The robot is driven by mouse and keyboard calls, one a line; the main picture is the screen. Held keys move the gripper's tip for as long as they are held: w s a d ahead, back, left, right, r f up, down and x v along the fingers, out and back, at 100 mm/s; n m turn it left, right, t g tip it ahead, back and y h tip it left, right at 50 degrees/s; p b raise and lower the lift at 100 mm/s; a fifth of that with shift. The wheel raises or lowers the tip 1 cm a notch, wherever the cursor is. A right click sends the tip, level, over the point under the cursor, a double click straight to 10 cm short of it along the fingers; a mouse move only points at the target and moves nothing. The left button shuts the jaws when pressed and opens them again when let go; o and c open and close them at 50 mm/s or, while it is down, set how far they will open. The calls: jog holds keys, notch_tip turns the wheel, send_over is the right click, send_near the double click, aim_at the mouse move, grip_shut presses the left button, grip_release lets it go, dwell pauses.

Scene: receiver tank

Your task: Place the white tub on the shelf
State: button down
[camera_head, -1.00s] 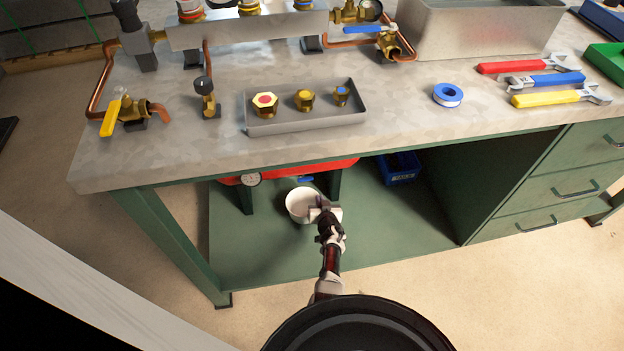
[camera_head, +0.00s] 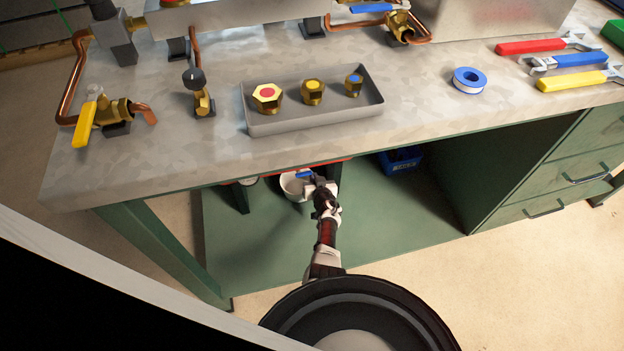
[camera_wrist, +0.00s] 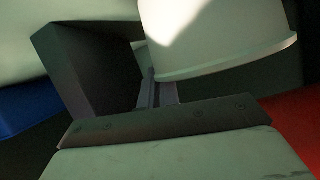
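The white tub (camera_head: 290,185) is under the bench, over the green lower shelf (camera_head: 370,215), beside the blue valve handle (camera_head: 304,175) below the red tank (camera_head: 325,163). My gripper (camera_head: 313,188) is at the tub's right side. In the wrist view the tub (camera_wrist: 215,40) appears rim down, its wall against a dark finger (camera_wrist: 85,70). The other finger is hidden, apparently inside the tub. The gripper looks shut on the tub's wall. Whether the tub's base touches the shelf cannot be told.
The bench top (camera_head: 220,160) overhangs the shelf closely above my arm. A dark tank leg (camera_head: 240,197) stands left of the tub. A blue bin (camera_head: 402,160) is at the back right. Green drawers (camera_head: 560,180) close the right side. The shelf's front middle is clear.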

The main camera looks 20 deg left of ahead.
jog(key=shift+f, duration=0.15)
jog(key=c, duration=1.6)
grip_release()
jog(key=shift+s+d+r+p, duration=0.1)
jog(key=shift+r+p, duration=0.15)
jog(key=shift+p, duration=0.05)
jog(key=p+v, duration=1)
jog(key=v, duration=0.1)
jog(key=shift+s+d, duration=0.25)
